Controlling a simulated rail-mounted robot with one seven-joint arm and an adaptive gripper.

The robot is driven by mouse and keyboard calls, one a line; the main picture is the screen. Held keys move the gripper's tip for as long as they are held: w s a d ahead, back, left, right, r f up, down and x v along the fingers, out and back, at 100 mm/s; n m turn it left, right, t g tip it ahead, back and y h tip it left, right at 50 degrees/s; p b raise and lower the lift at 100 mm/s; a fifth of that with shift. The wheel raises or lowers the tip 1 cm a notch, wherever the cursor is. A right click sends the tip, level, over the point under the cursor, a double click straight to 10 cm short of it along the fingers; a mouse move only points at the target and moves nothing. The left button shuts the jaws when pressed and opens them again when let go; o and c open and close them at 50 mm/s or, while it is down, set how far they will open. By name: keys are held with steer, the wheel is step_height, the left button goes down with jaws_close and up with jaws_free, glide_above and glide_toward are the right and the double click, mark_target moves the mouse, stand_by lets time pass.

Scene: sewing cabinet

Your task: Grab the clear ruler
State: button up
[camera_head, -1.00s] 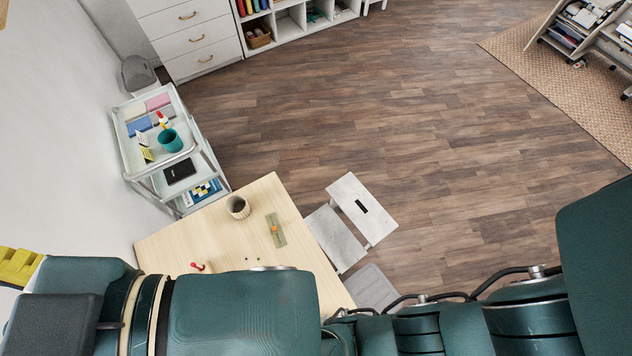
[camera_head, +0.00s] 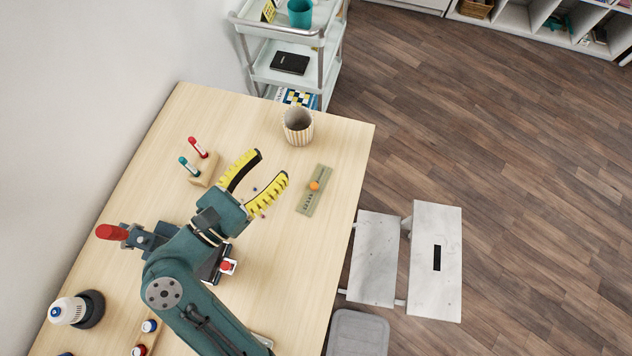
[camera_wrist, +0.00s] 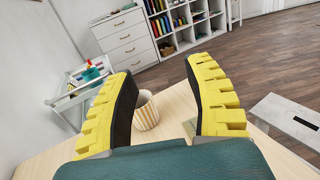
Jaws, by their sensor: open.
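The clear ruler (camera_head: 313,193) is a greenish see-through strip lying flat on the table near its right edge. A small orange thing (camera_head: 315,186) lies on it. My gripper (camera_head: 273,164) has yellow-and-black fingers and is open and empty, above the table, to the left of the ruler and apart from it. In the wrist view the fingers are spread wide, with the striped cup (camera_wrist: 146,112) between them. A bit of the ruler (camera_wrist: 190,127) shows beside the right finger, which hides the rest.
The striped cup (camera_head: 298,126) stands beyond the ruler. A wooden block with a red and a teal marker (camera_head: 204,168) is left of my gripper. Small beads lie under the fingers. A step stool (camera_head: 435,260) stands right of the table, and a cart (camera_head: 290,62) behind it.

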steer(key=s+f+g+b, duration=0.1)
steer(key=s+f, duration=0.1)
steer(key=f, duration=0.3)
steer(key=s+a+f+g+y+b, duration=0.1)
steer(key=s+f+g, duration=0.1)
steer(key=f, duration=0.4)
steer(key=s+a+f+m+g+b, duration=0.1)
steer(key=s+f, duration=0.1)
steer(key=f, duration=0.3)
steer(key=shift+a+f+y, duration=0.15)
steer(key=shift+a+y, duration=0.05)
steer(key=shift+y, duration=0.2)
steer(key=b, duration=0.2)
glide_toward(313, 186)
steer(key=shift+g, duration=0.3)
steer(key=w+d+f, duration=0.2)
steer(key=d, duration=0.1)
steer(key=shift+f, duration=0.35)
steer(key=w+d+b, duration=0.1)
steer(key=w+d, duration=0.1)
steer(key=w+d+f+b, duration=0.1)
steer(key=w+d+b, duration=0.1)
steer(key=w, duration=0.1)
steer(key=shift+s, duration=0.1)
jaws_close()
